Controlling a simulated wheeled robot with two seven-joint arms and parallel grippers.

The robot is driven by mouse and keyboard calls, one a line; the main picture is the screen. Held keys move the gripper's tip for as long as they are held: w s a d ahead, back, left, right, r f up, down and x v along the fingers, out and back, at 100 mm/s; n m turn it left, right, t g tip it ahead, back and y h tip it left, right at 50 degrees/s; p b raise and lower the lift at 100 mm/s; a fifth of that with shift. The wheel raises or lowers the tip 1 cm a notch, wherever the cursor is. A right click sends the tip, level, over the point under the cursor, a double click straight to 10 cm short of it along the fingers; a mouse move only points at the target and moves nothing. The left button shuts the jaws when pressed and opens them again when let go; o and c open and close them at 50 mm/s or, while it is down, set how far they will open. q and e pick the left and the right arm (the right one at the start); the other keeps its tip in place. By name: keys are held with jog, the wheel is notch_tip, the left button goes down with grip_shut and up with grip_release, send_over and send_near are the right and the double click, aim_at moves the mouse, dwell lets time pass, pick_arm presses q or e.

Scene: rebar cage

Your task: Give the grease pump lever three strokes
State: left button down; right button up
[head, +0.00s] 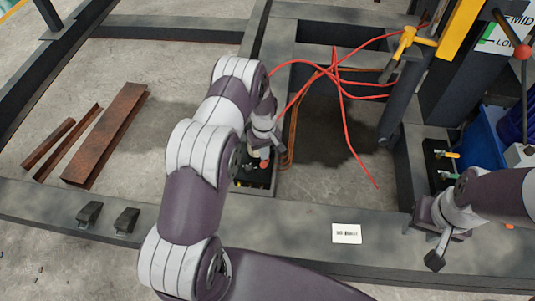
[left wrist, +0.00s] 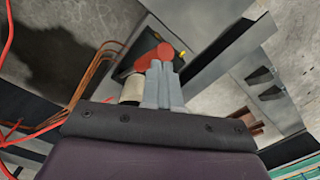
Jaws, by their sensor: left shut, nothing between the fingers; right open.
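The pump lever's red grip (head: 264,164) shows at the tip of my left gripper in the head view, above a dark box (head: 255,178) between the frame beams. In the left wrist view the red grip (left wrist: 156,57) lies across just beyond my left gripper (left wrist: 160,72). A cream cylinder (left wrist: 132,88) stands beside the fingers. The left fingers are shut with nothing between them; whether they touch the grip I cannot tell. The arm hides part of the pump in the head view. My right gripper (head: 432,235) is open and empty over the front beam at right.
Red hoses (head: 340,85) sprawl over the frame opening. A yellow-handled valve (head: 408,42), a red-knobbed lever (head: 523,52) and a blue container (head: 483,140) stand at right. Rusty steel sections (head: 108,135) lie at left. A white card (head: 346,233) lies on the front beam.

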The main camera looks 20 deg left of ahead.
pick_arm(q)
jog(key=shift+s+d+f, duration=0.15)
jog(key=shift+s+f, duration=0.35)
dwell(0.3)
jog(key=shift+s+d+f, duration=0.1)
jog(key=shift+s+f, duration=0.35)
jog(key=shift+f, duration=0.05)
jog(key=shift+s+d+f, duration=0.1)
jog(key=shift+s+f, duration=0.35)
jog(key=shift+f, duration=0.1)
